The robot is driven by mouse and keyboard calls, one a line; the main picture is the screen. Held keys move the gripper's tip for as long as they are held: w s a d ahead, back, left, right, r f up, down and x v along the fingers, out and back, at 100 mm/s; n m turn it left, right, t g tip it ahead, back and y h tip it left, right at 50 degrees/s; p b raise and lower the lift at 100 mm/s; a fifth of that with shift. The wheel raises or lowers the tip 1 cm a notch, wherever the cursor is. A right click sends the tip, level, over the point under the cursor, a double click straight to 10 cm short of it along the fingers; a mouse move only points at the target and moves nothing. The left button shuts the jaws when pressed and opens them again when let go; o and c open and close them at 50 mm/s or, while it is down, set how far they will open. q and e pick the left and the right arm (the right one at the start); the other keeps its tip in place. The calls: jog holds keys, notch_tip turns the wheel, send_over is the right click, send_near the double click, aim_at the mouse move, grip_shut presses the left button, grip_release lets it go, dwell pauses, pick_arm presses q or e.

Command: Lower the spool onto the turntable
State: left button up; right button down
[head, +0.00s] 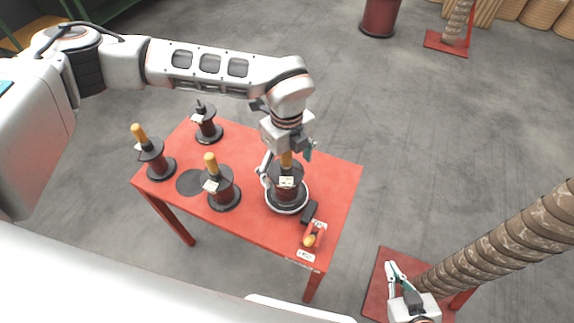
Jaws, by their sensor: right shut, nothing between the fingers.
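The spool (287,181) has dark flanges, a pale label and an orange-yellow handle on top. It is upright over the turntable (287,209), whose round pale rim shows around the spool's base. I cannot tell whether a small gap is left under it. My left gripper (286,166) is directly above the spool, its fingers spread apart on either side of the handle, so it looks open. The gripper body hides the top of the handle. My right gripper (398,276) is shut and empty at the lower right, away from the table.
The red table (335,180) also bears spools at the left (155,158), front (221,188) and back (207,124). A dark round spot (190,182) is bare. A black block (309,212) and a red tool (312,234) lie right of the turntable. A wrapped column (505,245) stands at right.

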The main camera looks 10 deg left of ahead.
pick_arm(q)
notch_tip(320, 180, up, 12)
dwell(0.6)
dwell(0.8)
